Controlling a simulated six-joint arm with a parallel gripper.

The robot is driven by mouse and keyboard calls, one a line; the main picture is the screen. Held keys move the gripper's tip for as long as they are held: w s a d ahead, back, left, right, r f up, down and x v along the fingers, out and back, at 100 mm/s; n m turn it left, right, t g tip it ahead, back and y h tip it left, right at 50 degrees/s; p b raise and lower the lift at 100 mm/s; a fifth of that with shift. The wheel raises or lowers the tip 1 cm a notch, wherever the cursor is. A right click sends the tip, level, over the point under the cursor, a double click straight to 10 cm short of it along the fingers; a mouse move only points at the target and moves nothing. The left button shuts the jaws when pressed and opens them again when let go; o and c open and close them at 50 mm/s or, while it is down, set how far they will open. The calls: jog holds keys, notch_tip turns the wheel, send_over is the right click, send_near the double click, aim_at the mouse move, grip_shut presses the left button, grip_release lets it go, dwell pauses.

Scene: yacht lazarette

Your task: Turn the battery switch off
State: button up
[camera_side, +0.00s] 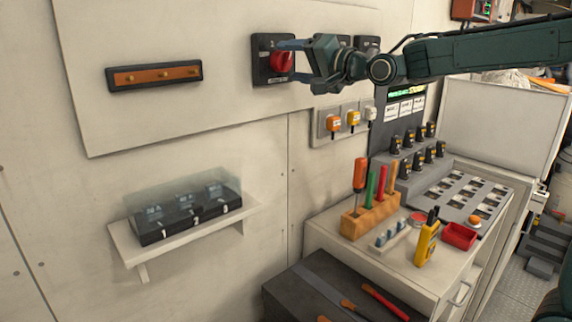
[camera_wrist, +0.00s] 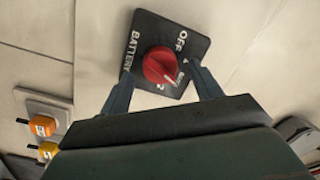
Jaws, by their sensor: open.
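The battery switch is a red round knob (camera_side: 281,62) on a black square plate (camera_side: 262,73) on the cream wall panel. In the wrist view the plate (camera_wrist: 148,35) reads BATTERY and OFF, and the red knob (camera_wrist: 160,66) has a pale pointer mark at its lower right, away from OFF. My gripper (camera_side: 291,66) is open at the switch, with its fingers extending toward the plate. In the wrist view my gripper's fingers (camera_wrist: 160,88) stand on either side of the knob, with gaps between them and it. Whether the fingertips touch the plate is unclear.
Other black switch plates (camera_side: 367,43) are partly behind my gripper. Orange and yellow toggles (camera_side: 353,118) sit below right. An orange bar with brass studs (camera_side: 155,76) is at left. A shelf (camera_side: 125,243) holds clear-covered units. A bench (camera_side: 330,222) with tools stands below right.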

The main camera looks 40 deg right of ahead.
jog(key=shift+w+a, duration=0.1)
jog(key=shift+w, duration=0.6)
jog(key=c, duration=1)
